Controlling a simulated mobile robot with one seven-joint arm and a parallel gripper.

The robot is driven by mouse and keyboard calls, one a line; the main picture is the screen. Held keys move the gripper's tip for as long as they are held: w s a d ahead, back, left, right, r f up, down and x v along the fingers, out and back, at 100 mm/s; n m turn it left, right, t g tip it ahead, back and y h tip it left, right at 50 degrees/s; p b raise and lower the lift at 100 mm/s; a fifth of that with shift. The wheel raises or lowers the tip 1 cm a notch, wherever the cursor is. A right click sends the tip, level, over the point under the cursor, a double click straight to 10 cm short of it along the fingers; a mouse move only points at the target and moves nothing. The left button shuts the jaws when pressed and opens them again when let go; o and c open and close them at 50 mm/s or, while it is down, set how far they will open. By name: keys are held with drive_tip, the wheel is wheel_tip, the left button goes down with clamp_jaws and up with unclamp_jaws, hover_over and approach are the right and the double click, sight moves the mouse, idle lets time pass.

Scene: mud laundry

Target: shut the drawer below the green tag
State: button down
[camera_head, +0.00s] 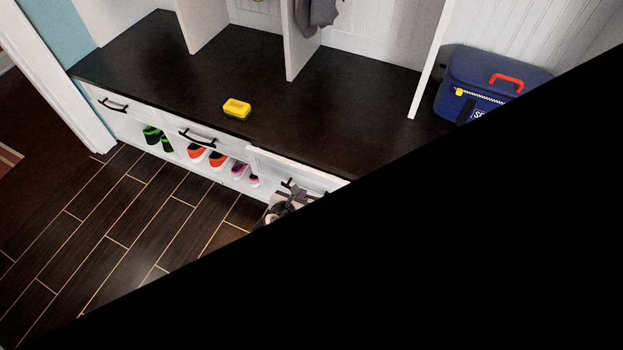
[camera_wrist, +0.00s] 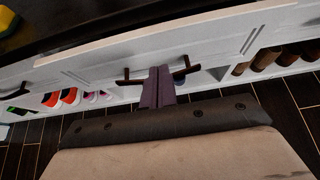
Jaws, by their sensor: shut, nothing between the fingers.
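A white drawer (camera_head: 300,170) with a dark bar handle is at the right end of the visible drawer row, and its front stands slightly out from the bench edge. My gripper (camera_head: 292,198) is at this drawer, partly cut off by the black area. In the wrist view my gripper (camera_wrist: 159,72) is shut and empty, its fingertips in front of the middle of the handle (camera_wrist: 128,78). I cannot tell whether they touch it. Two other drawers, the left (camera_head: 112,103) and the middle (camera_head: 197,138), look shut. I cannot make out a green tag in either view.
The dark bench top (camera_head: 170,70) carries a yellow block (camera_head: 236,108) and a blue bag (camera_head: 490,80). Shoes stand in open cubbies below, including an orange pair (camera_head: 217,158). The plank floor (camera_head: 110,235) at the left is clear. Black covers the head view's lower right.

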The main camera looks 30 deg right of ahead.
drive_tip(key=w+d+f, duration=0.2)
drive_tip(key=w+d, duration=0.2)
drive_tip(key=d, duration=0.2)
drive_tip(key=shift+w, duration=0.35)
drive_tip(key=shift+w+d+p, duration=0.3)
drive_tip(key=shift+w+d, duration=0.5)
drive_tip(key=shift+d, duration=0.2)
